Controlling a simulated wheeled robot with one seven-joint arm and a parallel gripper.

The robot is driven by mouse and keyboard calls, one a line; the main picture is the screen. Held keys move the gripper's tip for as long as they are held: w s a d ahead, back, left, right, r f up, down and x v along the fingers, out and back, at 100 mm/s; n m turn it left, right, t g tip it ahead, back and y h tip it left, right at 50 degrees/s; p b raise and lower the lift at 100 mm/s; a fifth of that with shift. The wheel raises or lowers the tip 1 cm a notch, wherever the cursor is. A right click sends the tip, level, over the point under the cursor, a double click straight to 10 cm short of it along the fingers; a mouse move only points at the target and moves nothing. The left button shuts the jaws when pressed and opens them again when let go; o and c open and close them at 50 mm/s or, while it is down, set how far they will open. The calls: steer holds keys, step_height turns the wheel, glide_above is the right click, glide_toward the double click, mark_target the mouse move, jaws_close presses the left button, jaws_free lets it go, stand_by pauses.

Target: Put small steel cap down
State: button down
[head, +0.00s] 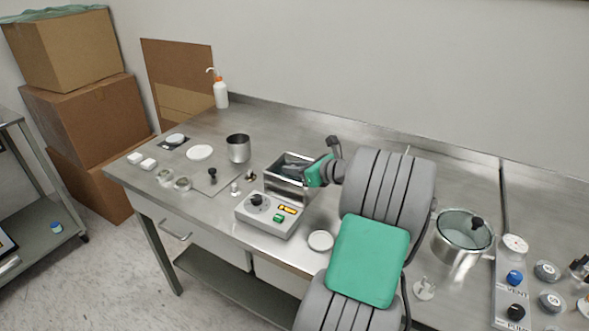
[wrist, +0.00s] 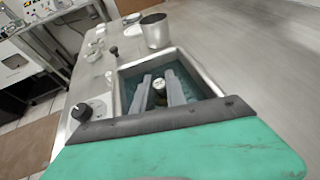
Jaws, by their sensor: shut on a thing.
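My gripper (head: 297,170) reaches into the open steel basin (head: 282,184) of the grey bench unit. In the wrist view my gripper (wrist: 159,82) has its two grey fingers pointing down inside the basin. The small steel cap (wrist: 159,85) appears as a small, pale, round-topped piece between the fingers, and they are shut on it. The basin's steel rim (wrist: 203,67) surrounds the fingers, and its inside looks dark blue-green. I cannot tell whether the cap touches the basin floor. In the head view the cap is hidden by the basin wall and my gripper.
The unit's front panel has a black knob (head: 257,200) and a green button (head: 278,217). A steel beaker (head: 238,149) stands behind-left. Small fittings and dishes lie left; a glass-lidded pot (head: 462,237) stands right.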

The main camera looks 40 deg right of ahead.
steer(key=shift+s+a+f+p, duration=0.1)
steer(key=shift+f+p, duration=0.3)
steer(key=shift+f, duration=0.3)
steer(key=c, duration=1.3)
jaws_free()
steer(key=shift+s+a+f, duration=0.1)
steer(key=shift+f, duration=0.25)
steer(key=shift+c, duration=0.2)
steer(key=shift+r+b, duration=0.1)
steer(key=shift+b, duration=0.25)
steer(key=r+v, duration=0.1)
steer(key=v, duration=1.1)
steer(key=shift+r+p, duration=0.35)
steer(key=shift+r, duration=0.1)
